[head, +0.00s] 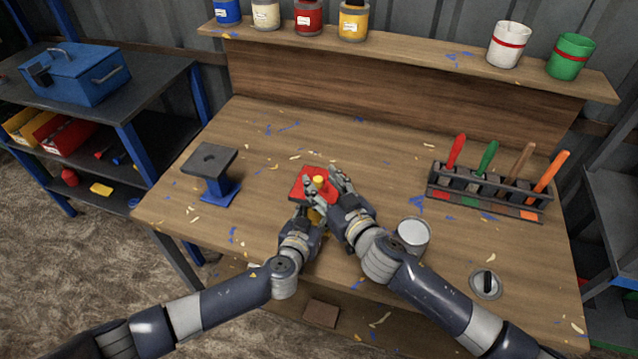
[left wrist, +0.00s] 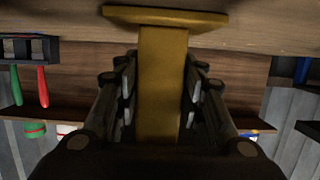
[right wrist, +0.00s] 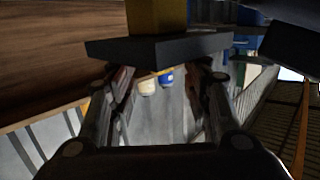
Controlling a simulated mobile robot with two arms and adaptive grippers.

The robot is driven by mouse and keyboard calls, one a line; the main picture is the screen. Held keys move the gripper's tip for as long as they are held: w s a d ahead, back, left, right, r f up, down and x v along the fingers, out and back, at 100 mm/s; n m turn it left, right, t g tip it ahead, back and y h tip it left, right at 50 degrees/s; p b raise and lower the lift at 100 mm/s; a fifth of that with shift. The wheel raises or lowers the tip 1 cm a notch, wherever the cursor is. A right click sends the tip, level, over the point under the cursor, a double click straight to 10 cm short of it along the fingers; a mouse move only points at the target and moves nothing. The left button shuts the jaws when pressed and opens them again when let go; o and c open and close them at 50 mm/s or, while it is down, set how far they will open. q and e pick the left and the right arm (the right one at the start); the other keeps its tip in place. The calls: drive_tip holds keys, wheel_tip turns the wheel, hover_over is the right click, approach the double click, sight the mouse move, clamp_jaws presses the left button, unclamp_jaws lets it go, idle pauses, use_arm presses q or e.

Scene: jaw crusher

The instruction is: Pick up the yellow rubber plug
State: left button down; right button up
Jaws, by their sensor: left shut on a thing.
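The yellow rubber plug (head: 318,181) shows as a small yellow piece on the red top (head: 300,184) of a stand in the middle of the bench. My left gripper (head: 312,217) is in front of the stand, low down. In the left wrist view its fingers lie on both sides of the yellow post (left wrist: 162,85), with a flat yellow plate (left wrist: 165,17) at its end. My right gripper (head: 329,184) is open at the stand's top, close to the plug. The right wrist view shows no plug between its fingers (right wrist: 160,85), only a dark plate (right wrist: 155,47) and yellow post beyond.
A blue stand with a grey top (head: 209,160) stands left. A metal can (head: 413,236) is close to my right forearm. A tool rack (head: 488,193) and a round fitting with a black handle (head: 486,284) are at right. Scraps litter the bench (head: 250,130); cans line the shelf behind.

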drive_tip(key=shift+w+a+f, duration=0.1)
drive_tip(key=shift+w+f, duration=0.25)
drive_tip(key=shift+w, duration=0.05)
